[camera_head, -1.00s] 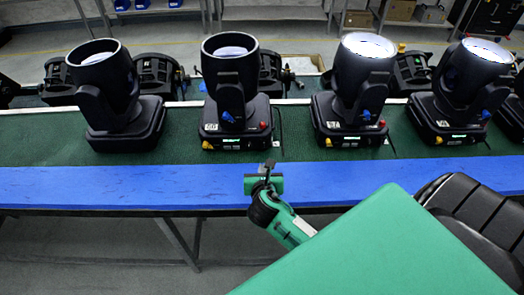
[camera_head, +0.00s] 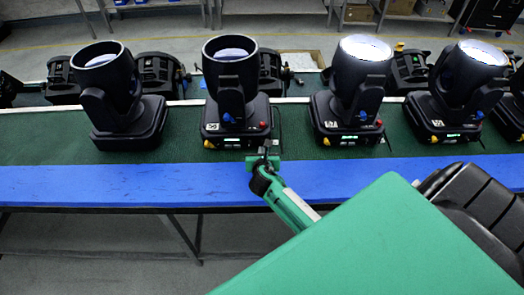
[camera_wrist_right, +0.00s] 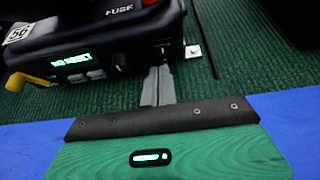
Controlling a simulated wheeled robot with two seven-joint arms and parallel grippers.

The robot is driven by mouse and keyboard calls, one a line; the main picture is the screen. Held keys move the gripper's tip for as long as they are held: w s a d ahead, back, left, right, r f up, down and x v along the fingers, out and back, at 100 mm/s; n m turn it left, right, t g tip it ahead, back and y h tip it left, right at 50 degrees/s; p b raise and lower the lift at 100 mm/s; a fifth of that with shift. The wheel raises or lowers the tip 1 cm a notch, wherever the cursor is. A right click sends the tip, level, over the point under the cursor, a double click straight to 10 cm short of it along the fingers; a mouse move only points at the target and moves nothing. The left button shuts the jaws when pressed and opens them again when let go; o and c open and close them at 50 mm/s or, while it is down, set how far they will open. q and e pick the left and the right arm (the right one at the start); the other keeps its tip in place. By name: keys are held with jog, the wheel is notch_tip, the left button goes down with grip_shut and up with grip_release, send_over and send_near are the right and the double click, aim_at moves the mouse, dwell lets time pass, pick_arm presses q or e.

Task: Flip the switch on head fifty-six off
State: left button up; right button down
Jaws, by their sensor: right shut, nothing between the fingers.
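Head fifty-six is a black moving-head lamp (camera_head: 230,90), second from left in the head view; its number tag (camera_wrist_right: 18,33) reads 56 in the right wrist view. Its base (camera_wrist_right: 95,45) shows a lit green display (camera_wrist_right: 72,60), a yellow connector (camera_wrist_right: 30,80) and a black knob. A small dark switch (camera_wrist_right: 163,48) sits at the right end of the base's front face. My right gripper (camera_wrist_right: 160,78) is shut and empty, its fingertips just below the switch; I cannot tell whether they touch. It also shows in the head view (camera_head: 265,151). My left gripper is out of view.
Other lamps stand in a row, one to the left (camera_head: 125,95) and several to the right (camera_head: 350,90), with more black units behind. The green bench mat (camera_head: 40,145) has a blue front strip (camera_head: 80,185). A cable hangs right of head fifty-six.

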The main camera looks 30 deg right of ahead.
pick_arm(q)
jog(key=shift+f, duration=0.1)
pick_arm(e)
jog(key=shift+w+f+b, duration=0.15)
jog(key=shift+f+b, duration=0.1)
jog(key=shift+b, duration=0.2)
jog(key=shift+w+h+b, duration=0.1)
jog(key=shift+h+b, duration=0.2)
jog(key=shift+s+r, duration=0.3)
jog(key=shift+s, duration=0.05)
pick_arm(q)
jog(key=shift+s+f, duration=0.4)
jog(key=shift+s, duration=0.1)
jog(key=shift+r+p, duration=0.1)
jog(key=shift+p, duration=0.25)
pick_arm(e)
jog(key=shift+w, duration=0.15)
jog(key=shift+w+r, duration=0.1)
jog(key=shift+r, duration=0.1)
jog(key=shift+r+p, duration=0.45)
jog(key=shift+r, duration=0.1)
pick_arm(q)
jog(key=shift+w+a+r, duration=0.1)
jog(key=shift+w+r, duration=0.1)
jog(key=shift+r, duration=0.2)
